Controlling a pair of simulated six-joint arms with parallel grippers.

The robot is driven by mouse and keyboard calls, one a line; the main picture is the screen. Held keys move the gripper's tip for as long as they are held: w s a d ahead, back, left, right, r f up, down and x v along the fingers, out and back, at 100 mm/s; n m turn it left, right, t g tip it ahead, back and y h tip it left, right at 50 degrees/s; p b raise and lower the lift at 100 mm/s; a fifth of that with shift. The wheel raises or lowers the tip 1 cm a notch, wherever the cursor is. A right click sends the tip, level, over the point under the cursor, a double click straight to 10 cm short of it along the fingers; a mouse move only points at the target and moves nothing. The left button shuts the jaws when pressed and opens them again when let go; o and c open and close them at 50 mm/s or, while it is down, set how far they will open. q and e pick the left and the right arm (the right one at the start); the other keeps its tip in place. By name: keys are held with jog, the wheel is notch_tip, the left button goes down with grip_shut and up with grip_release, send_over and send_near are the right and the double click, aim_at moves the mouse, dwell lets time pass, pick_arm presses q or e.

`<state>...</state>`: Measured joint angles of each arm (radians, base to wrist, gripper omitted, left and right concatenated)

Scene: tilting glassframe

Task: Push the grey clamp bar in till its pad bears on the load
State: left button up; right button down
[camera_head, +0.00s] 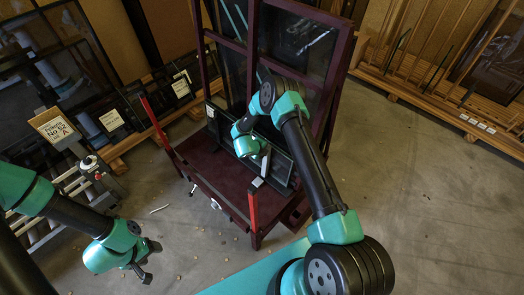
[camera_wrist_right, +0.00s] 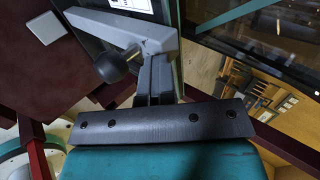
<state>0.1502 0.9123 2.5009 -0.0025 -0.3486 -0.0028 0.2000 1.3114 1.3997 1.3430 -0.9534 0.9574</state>
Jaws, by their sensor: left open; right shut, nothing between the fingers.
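The grey clamp bar (camera_wrist_right: 125,30) crosses the upper left of the right wrist view, with a dark round pad (camera_wrist_right: 112,66) below it. In the head view, the bar (camera_head: 265,165) is a short pale piece beside my right gripper. The load, a small dark-framed pane (camera_head: 278,160), leans on the dark red rack (camera_head: 215,170). I cannot tell whether the pad touches it. My right gripper (camera_wrist_right: 156,72) is shut and empty, its fingertips close against the bar's right end; contact is unclear. My left gripper (camera_head: 148,262) is open and empty above the floor, left of the rack.
Red posts (camera_head: 253,210) (camera_head: 155,125) stand at the rack's front corners. Tall glazed frames (camera_head: 300,40) rise behind the load. A roller stand (camera_head: 75,185) is at the left, and wooden racks (camera_head: 450,95) are at the right. The floor (camera_head: 425,200) at right is clear.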

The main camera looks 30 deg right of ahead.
jog(key=shift+w+d, duration=0.15)
jog(key=shift+d, duration=0.15)
jog(key=a, duration=0.1)
jog(key=s+a, duration=0.1)
jog(key=a, duration=0.2)
jog(key=shift+s+r, duration=0.15)
jog(key=shift+s, duration=0.1)
jog(key=v, duration=1)
jog(key=shift+a, duration=0.2)
jog(key=shift+s, duration=0.1)
jog(key=x, duration=0.4)
jog(key=d+r+x, duration=0.1)
jog(key=x, duration=0.7)
jog(key=shift+w+d, duration=0.25)
jog(key=shift+w, duration=0.05)
jog(key=shift+w+d, duration=0.2)
jog(key=shift+d, duration=0.35)
